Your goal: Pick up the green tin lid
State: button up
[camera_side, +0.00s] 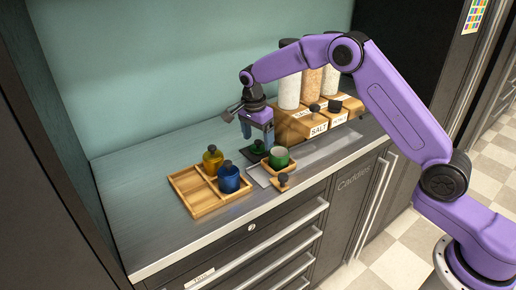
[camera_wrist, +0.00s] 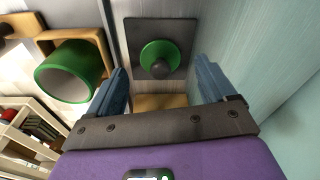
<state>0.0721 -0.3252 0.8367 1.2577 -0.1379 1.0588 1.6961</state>
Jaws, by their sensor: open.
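The green tin lid (camera_wrist: 152,51) is a round green disc with a dark knob. It lies on a dark square plate (camera_wrist: 137,29) in the wrist view. In the side view the lid (camera_side: 257,148) sits on the counter just left of the open green tin (camera_side: 280,160). My gripper (camera_side: 257,135) is above the lid, pointing down, with nothing held. In the wrist view the two blue fingers of my gripper (camera_wrist: 158,66) are spread, one to each side of the lid, and the lid looks roughly centred between them.
The green tin stands in a small wooden tray close beside the lid. A larger wooden tray (camera_side: 183,187) at left holds a yellow tin (camera_side: 212,162) and a blue tin (camera_side: 229,179). A wooden rack labelled SALT (camera_side: 290,128) with tall jars stands behind right. The counter's far left is clear.

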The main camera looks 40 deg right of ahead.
jog(key=shift+d+f, duration=0.1)
jog(key=shift+f, duration=0.85)
jog(key=c, duration=1.1)
